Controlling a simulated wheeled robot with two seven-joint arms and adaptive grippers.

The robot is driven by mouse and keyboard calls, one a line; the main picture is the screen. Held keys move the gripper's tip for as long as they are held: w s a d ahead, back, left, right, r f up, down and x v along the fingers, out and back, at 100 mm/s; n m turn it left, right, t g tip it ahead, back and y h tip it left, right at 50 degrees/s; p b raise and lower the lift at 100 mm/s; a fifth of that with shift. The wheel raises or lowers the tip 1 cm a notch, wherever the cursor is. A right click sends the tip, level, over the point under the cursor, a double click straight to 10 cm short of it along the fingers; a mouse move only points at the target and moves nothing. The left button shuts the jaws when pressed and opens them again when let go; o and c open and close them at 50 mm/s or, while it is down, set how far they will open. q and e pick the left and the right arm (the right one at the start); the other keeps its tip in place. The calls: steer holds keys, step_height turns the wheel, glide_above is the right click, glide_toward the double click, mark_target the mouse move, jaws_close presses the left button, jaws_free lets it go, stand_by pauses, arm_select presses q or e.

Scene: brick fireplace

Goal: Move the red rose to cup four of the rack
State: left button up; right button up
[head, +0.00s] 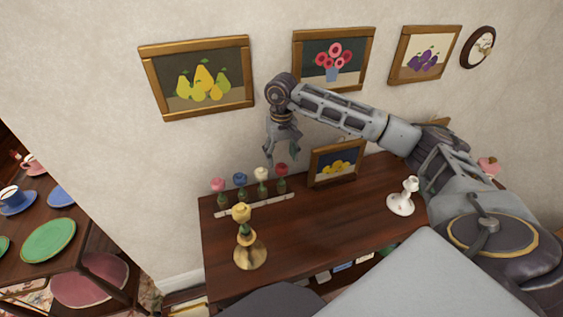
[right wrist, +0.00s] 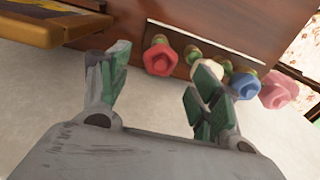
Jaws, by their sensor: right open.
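The red rose (head: 281,169) stands upright in a small green holder at the right end of the row on the dark wooden table. The row also holds a pink rose (head: 218,185), a blue rose (head: 240,180) and a white rose (head: 261,174). The rack (head: 255,206) shows as a pale strip along the row; cup numbers are not readable. My right gripper (head: 283,156) is open and empty, just above the red rose. In the right wrist view the red rose (right wrist: 160,60) appears between and beyond the open fingers. My left gripper is out of view.
A yellow rose (head: 241,212) stands in a gold holder (head: 250,255) in front of the rack. A framed lemon picture (head: 335,163) stands right of the red rose. The table's middle (head: 325,220) is clear.

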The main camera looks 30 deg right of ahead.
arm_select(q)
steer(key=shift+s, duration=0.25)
arm_select(e)
steer(key=shift+r, duration=1.55)
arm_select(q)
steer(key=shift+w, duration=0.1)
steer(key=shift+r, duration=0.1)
arm_select(e)
steer(key=shift+r, duration=0.1)
arm_select(q)
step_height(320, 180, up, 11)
steer(key=p, duration=1.1)
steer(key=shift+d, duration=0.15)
arm_select(e)
step_height(320, 180, up, 11)
arm_select(q)
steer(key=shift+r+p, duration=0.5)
steer(key=shift+p, duration=0.05)
arm_select(e)
steer(key=shift+r, duration=0.5)
